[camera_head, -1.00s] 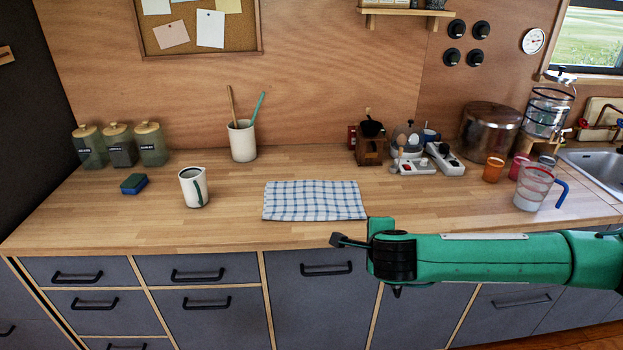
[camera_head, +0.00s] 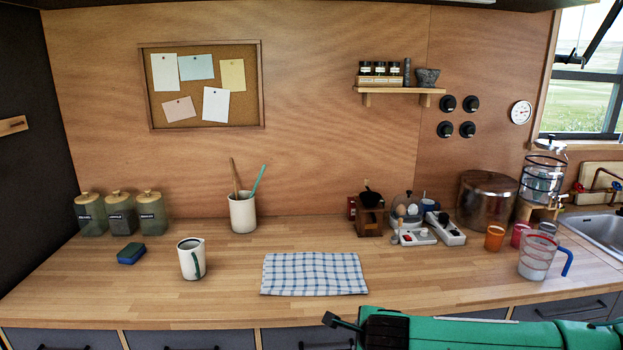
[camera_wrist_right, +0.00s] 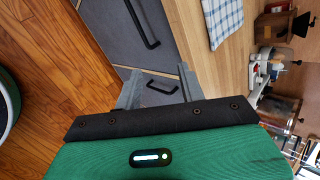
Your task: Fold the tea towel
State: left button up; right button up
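The tea towel (camera_head: 313,273), white with a blue check, lies flat as a wide rectangle near the counter's front edge in the head view. Part of the tea towel (camera_wrist_right: 222,18) also shows at the top of the right wrist view. My right gripper (camera_head: 330,319) is in front of the counter edge, just below the towel in the picture and apart from it. In the right wrist view its two grey fingers (camera_wrist_right: 159,84) stand apart with nothing between them. My left gripper is not in view.
A utensil crock (camera_head: 242,213) stands behind. A coffee grinder (camera_head: 371,216), power strip (camera_head: 446,230) and measuring jug (camera_head: 537,258) are to the right. Bare counter surrounds the towel.

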jog(key=s+a+f+m+g+y, duration=0.2)
jog(key=a+f+m+g+y, duration=0.4)
jog(key=a+f+m+y, duration=0.6)
jog(key=s+d+f+m+t+h, duration=0.1)
jog(key=d+f+m+t+h, duration=0.2)
jog(key=f+m, duration=0.5)
jog(key=s+d+f+m+t+h, duration=0.1)
jog(key=d+f+m+t, duration=0.1)
jog(key=d+f+m, duration=0.55)
jog(key=s+d+f+m+t+h, duration=0.1)
jog(key=d+f+m+t+h, duration=0.15)
jog(key=f+m, duration=0.6)
jog(key=s+d+f+m+g+h, duration=0.2)
jog(key=s+d+f+m+h, duration=0.3)
jog(key=s+f, duration=0.6)
jog(key=s+d+f+m+g, duration=0.1)
jog(key=s+d+f+m, duration=0.2)
jog(key=s+d+f, duration=0.55)
jog(key=s+f+m+g+h, duration=0.1)
jog(key=s+f+m+g, duration=0.2)
jog(key=s, duration=1.2)
jog(key=s+d+f+m+g+h, duration=0.1)
jog(key=s+f+m+g, duration=0.2)
jog(key=s, duration=1.2)
notch_tip(320, 180, down, 4)
jog(key=shift+s+r, duration=0.2)
